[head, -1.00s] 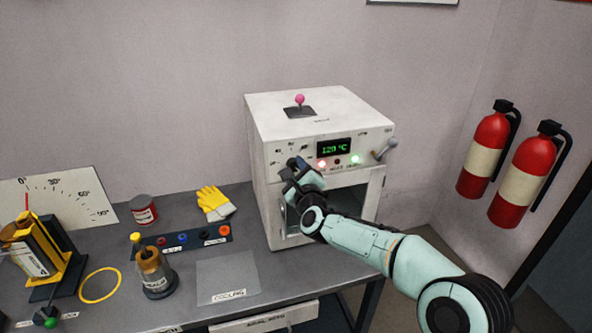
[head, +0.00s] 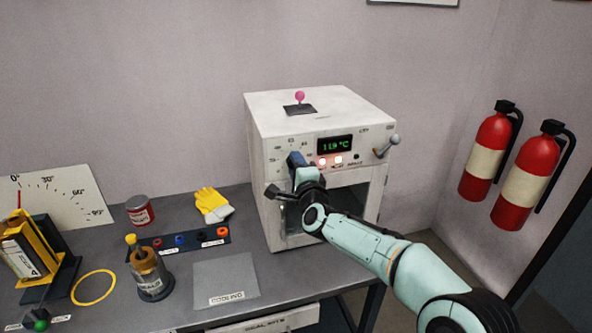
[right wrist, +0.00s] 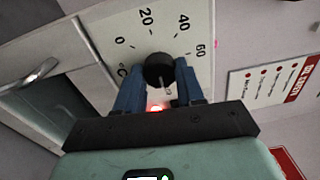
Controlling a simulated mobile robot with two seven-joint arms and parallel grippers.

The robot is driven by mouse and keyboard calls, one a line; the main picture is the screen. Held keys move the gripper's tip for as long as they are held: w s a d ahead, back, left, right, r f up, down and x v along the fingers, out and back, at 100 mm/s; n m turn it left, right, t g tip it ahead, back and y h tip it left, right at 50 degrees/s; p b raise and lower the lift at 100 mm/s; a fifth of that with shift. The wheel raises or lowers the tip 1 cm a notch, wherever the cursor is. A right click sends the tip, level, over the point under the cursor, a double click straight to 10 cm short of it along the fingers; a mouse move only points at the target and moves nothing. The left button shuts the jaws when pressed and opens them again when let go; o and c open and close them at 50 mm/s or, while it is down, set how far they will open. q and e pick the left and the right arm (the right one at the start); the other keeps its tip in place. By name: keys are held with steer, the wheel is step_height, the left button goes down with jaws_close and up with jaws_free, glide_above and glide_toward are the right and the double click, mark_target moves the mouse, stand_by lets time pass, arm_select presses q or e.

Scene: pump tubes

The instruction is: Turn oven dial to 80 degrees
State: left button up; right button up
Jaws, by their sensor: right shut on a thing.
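The white oven (head: 330,105) stands at the back right of the bench, with a green digital display (head: 335,146) reading about 119 °C. Its black round dial (right wrist: 160,71) shows in the right wrist view, beside a printed scale with 0, 20, 40 and 60 legible. My right gripper (head: 296,162) is at the oven's front left. In the right wrist view its blue fingers (right wrist: 160,88) are on either side of the dial, shut on it. The gripper hides the dial in the head view. The 80 mark is not legible. My left gripper is not in view.
A pink-knobbed lever (head: 300,97) stands on the oven top, and a grey lever (head: 388,144) is at its front right. Yellow gloves (head: 213,204), a red can (head: 140,210) and a bottle (head: 150,277) are on the bench. Fire extinguishers (head: 528,175) hang at right.

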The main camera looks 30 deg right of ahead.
steer(key=n, duration=0.9)
steer(key=shift+r+n, duration=0.1)
steer(key=shift+n, duration=0.3)
steer(key=shift+y, duration=0.3)
steer(key=o, duration=1)
steer(key=shift+o, duration=0.2)
steer(key=shift+s, duration=0.1)
steer(key=b+v, duration=0.2)
steer(key=v, duration=1.1)
steer(key=shift+f, duration=0.25)
steer(key=shift+s, duration=0.1)
